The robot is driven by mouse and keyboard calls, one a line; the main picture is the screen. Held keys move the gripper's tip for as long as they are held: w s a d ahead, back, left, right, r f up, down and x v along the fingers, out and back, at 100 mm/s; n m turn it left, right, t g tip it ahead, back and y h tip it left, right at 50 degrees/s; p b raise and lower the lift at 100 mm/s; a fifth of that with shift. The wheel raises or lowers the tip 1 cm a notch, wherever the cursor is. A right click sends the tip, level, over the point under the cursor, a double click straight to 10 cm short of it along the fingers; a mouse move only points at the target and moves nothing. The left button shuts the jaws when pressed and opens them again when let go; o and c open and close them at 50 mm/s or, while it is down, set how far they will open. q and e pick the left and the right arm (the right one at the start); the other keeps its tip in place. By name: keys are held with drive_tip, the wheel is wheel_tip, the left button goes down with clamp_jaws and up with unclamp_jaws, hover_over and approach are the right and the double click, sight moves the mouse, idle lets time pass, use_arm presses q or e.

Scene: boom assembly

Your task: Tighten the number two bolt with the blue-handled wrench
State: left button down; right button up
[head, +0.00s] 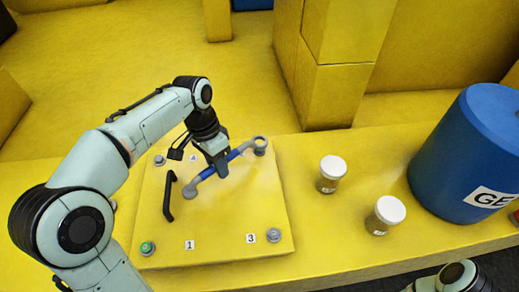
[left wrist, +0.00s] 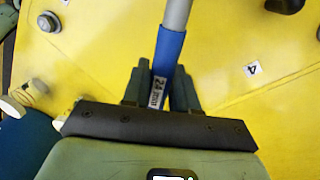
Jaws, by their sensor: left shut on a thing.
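The blue-handled wrench (head: 208,172) lies slantwise above the yellow panel (head: 230,215). My left gripper (head: 217,170) is shut on its blue handle. In the left wrist view the handle (left wrist: 168,55) with a "24 mm" label sits between the fingers (left wrist: 163,88). The wrench's upper-right ring end (head: 259,143) is at the panel's far right corner bolt; I cannot tell whether it is seated around it. The lower-left end (head: 190,191) is over the panel's middle left. No number two label shows. My right gripper is out of view.
Bolts stand near label 1 (head: 189,244), label 3 (head: 251,238) and label 4 (head: 193,158); the one near 1 is green (head: 147,248). A black handle (head: 169,196) rises from the panel. Two white-lidded jars (head: 331,175) and a blue drum (head: 462,150) stand at the right.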

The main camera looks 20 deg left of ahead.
use_arm(q)
drive_tip(key=shift+r, duration=0.35)
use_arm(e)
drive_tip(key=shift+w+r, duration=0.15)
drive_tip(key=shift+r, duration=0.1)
